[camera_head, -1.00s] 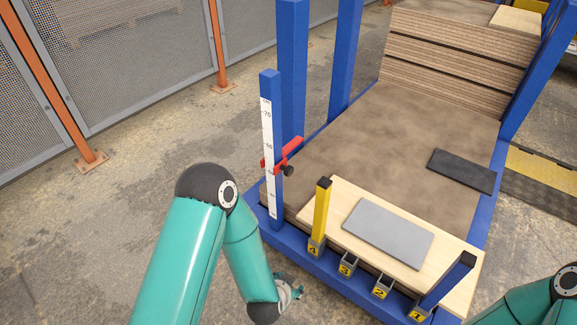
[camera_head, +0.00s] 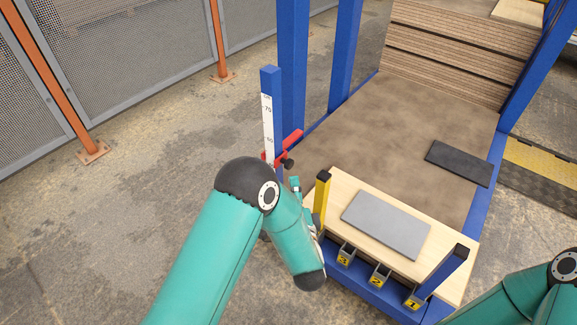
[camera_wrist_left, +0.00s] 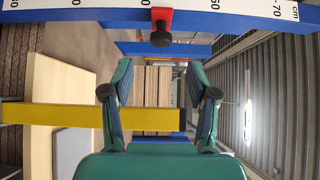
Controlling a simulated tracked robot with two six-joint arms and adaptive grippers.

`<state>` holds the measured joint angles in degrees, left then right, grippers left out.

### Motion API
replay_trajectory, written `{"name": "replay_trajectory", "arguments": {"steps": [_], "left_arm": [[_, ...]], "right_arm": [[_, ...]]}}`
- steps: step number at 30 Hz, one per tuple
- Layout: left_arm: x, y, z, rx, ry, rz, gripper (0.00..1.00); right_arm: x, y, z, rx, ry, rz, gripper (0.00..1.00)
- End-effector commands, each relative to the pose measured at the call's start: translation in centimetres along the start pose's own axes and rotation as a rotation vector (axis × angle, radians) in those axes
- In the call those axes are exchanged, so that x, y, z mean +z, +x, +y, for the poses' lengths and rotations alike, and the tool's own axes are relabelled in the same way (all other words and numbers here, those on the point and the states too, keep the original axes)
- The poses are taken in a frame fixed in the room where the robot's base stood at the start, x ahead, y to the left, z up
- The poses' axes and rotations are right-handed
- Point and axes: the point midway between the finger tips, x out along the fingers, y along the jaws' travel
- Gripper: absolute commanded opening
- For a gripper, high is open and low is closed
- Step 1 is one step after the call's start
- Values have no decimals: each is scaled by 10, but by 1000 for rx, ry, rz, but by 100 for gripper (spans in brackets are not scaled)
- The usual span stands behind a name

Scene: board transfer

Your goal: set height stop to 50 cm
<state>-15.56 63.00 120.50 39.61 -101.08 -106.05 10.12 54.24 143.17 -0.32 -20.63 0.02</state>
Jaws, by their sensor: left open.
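The height stop (camera_head: 283,151) is a red slider with a black knob on a blue post with a white scale (camera_head: 267,125). In the left wrist view the post (camera_wrist_left: 80,18) runs across the top, with the red stop and its black knob (camera_wrist_left: 160,32) between the ends of my fingers, beyond them. The stop sits left of the 60 mark; its exact reading is unclear. My left gripper (camera_head: 297,188) is mostly hidden behind its forearm, just below the stop. In the wrist view its fingers (camera_wrist_left: 159,68) are apart, empty, not touching the knob. My right gripper is out of view.
A yellow post (camera_head: 321,198) stands close beside my left gripper and crosses the wrist view (camera_wrist_left: 60,114). A pale board (camera_head: 345,190) with a grey plate (camera_head: 386,224) lies right of it.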

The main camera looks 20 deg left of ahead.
Motion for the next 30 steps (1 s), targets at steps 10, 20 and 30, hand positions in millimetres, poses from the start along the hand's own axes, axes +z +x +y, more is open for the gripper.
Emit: {"name": "replay_trajectory", "arguments": {"steps": [10,20,30], "left_arm": [[1,73,1,-2,-2,-3,59],[0,100,0,0,0,1,59],[1,101,0,1,0,1,45]], "right_arm": [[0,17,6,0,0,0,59],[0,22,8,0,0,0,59],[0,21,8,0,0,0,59]]}}
